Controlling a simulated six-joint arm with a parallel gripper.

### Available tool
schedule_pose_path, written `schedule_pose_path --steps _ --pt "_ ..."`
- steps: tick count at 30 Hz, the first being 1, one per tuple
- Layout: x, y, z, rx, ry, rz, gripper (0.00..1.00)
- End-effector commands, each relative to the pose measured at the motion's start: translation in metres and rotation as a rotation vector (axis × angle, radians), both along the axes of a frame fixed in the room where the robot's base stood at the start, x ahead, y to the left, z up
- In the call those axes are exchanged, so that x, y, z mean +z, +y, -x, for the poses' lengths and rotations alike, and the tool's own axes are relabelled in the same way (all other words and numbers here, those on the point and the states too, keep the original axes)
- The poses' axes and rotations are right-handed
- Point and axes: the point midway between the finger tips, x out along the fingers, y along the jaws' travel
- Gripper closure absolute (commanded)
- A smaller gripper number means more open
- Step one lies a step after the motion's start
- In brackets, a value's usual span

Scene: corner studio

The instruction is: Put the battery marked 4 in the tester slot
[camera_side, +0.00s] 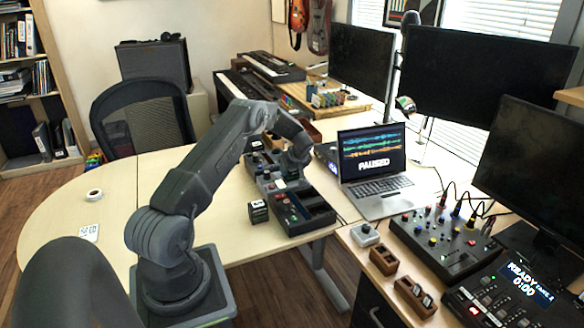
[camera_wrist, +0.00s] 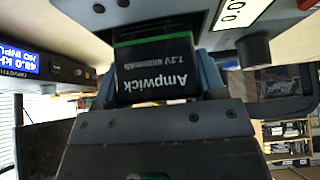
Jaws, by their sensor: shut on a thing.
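In the side view my gripper (camera_side: 297,160) is low over the far part of a dark panel unit (camera_side: 290,208) with buttons and open bays; the battery is too small to make out there. In the wrist view a grey housing (camera_wrist: 182,14) lies right by the battery's upper end. I cannot tell whether they touch, or which bay is the tester slot.
A small dark block (camera_side: 258,211) with a pale top stands left of the panel unit. A laptop (camera_side: 372,165) reading "PAUSED" is to the right. Wooden holders (camera_side: 415,296) and a mixer (camera_side: 447,240) are nearer. The table's left part (camera_side: 60,215) is mostly clear.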

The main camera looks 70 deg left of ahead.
Motion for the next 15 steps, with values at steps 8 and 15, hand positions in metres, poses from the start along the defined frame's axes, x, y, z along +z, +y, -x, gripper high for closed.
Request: schedule_pose_path --steps 8,15 --pt "-0.0043 0.0005 -0.0005 -0.001 -0.002 -0.002 0.69" --pt "-0.0038 0.0005 -0.0006 0.0 -0.002 -0.002 0.69"
